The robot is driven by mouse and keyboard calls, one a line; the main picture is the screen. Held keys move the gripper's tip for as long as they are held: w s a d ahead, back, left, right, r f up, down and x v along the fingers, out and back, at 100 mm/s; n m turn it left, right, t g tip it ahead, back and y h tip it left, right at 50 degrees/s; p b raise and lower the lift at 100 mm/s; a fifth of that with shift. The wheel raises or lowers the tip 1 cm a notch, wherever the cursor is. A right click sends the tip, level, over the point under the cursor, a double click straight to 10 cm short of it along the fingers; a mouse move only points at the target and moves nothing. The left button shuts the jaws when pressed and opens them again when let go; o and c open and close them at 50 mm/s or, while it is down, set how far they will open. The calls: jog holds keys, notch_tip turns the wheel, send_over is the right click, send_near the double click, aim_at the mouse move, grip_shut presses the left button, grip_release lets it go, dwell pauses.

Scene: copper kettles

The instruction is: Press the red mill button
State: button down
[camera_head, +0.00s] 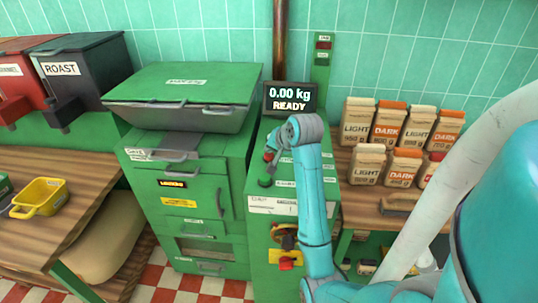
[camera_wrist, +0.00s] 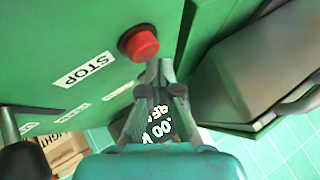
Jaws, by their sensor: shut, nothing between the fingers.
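The red button (camera_wrist: 140,43) is a round cap on a dark base on the green machine panel, with a white STOP label (camera_wrist: 84,69) close by. It also shows as a small red spot in the head view (camera_head: 268,157). My gripper (camera_wrist: 158,66) is shut and empty, its fingertips just beside and below the button in the wrist view. In the head view my gripper (camera_head: 272,146) is at the left edge of the machine top, partly hidden by my wrist. I cannot tell whether the fingertips touch the button.
A display (camera_head: 289,98) reading 0.00 kg READY stands behind my wrist. A green cabinet (camera_head: 192,170) with a lidded bin (camera_head: 187,88) stands close on the left. Light and dark coffee bags (camera_head: 389,122) stand on the right shelf.

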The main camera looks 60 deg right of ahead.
aim_at(270, 155)
jog(key=shift+r, duration=0.35)
jog(key=shift+r, duration=2.5)
